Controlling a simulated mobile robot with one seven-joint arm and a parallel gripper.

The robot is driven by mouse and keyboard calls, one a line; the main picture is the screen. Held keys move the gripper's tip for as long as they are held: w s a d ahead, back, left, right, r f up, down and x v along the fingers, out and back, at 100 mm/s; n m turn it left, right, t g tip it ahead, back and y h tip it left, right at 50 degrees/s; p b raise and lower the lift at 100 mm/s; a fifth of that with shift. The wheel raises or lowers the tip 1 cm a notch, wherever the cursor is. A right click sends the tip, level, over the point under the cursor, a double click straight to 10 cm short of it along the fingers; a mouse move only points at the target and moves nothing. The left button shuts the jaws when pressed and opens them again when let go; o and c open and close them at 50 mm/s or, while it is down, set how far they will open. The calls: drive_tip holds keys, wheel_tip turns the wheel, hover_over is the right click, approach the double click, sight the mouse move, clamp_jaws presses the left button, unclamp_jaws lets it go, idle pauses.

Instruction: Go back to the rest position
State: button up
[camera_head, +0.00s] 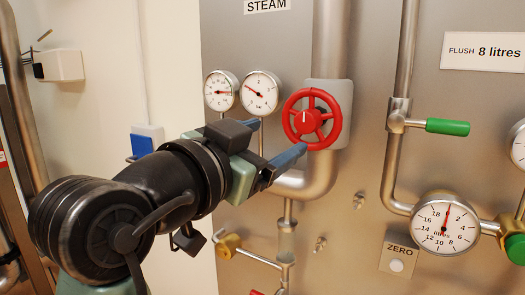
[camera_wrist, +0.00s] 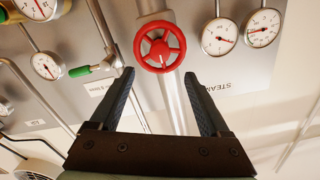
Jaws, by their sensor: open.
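My gripper (camera_head: 277,141) is open in front of the red handwheel (camera_head: 312,119) on the steam pipe. In the head view one blue finger ends near the wheel's lower left rim, and the other is partly hidden behind my gripper body. In the wrist view my gripper's two dark fingers (camera_wrist: 158,82) are spread apart with nothing between them. The red wheel (camera_wrist: 160,47) shows there beyond and between the fingertips, and the view appears turned over. My arm reaches in from the lower left of the head view.
Two small gauges (camera_head: 241,92) sit left of the wheel. A green-handled valve (camera_head: 447,127) and a litres gauge (camera_head: 446,223) are at right. A yellow valve (camera_head: 229,246) is below. A blue-and-white wall box (camera_head: 146,139) is behind my arm. Pale wall fills the left.

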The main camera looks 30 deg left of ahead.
drive_tip(key=shift+s, duration=0.95)
